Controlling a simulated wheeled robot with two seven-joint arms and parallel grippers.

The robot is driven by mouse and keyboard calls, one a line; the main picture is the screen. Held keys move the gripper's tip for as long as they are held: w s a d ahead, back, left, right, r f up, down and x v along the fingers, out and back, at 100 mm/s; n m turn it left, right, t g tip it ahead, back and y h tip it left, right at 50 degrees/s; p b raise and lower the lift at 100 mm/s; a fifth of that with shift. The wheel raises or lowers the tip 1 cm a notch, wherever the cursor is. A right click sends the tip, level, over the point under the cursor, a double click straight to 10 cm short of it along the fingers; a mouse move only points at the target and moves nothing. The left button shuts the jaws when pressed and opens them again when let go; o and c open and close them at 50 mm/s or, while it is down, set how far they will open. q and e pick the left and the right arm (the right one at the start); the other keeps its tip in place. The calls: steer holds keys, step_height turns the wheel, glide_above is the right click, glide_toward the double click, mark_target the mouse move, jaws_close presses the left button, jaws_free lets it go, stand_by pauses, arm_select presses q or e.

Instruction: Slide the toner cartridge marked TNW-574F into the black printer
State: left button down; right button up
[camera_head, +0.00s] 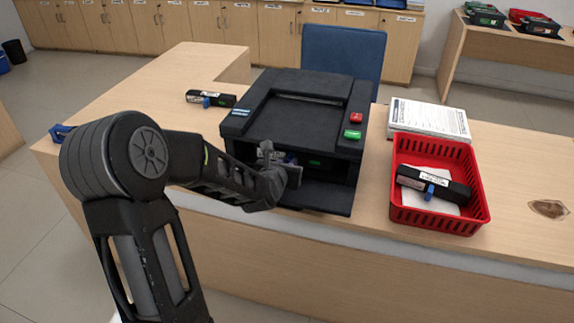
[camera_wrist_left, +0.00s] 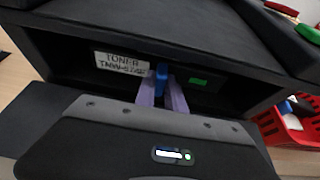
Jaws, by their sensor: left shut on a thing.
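The black printer (camera_head: 293,120) stands on the counter with its front slot open; the wrist view shows its dark housing (camera_wrist_left: 150,32) above the slot. My left gripper (camera_wrist_left: 162,92) reaches in at the slot and is shut on the blue tab of a black toner cartridge (camera_wrist_left: 222,88). The cartridge lies inside the opening, with a white label reading TONER TNW-5 and more characters too blurred to read. In the head view my left gripper (camera_head: 287,162) is at the printer's front and largely hides the cartridge. My right gripper is not in view.
A red basket (camera_head: 472,209) right of the printer holds another black cartridge (camera_head: 450,190) with a blue tab. A similar cartridge (camera_head: 222,100) lies on the counter to the left. A paper stack (camera_head: 428,116) lies behind the basket. A blue chair (camera_head: 345,52) stands behind.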

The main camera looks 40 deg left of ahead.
mark_target(292, 154)
arm_select(q)
steer(key=shift+w, duration=0.25)
steer(key=shift+w+a+b, duration=0.25)
steer(key=shift+w+b, duration=0.25)
steer(key=shift+w, duration=0.2)
steer(key=shift+w+a+b, duration=0.25)
steer(key=shift+w+b, duration=0.2)
steer(key=shift+w, duration=0.2)
steer(key=shift+w+r, duration=0.1)
steer(key=c, duration=1.3)
jaws_free()
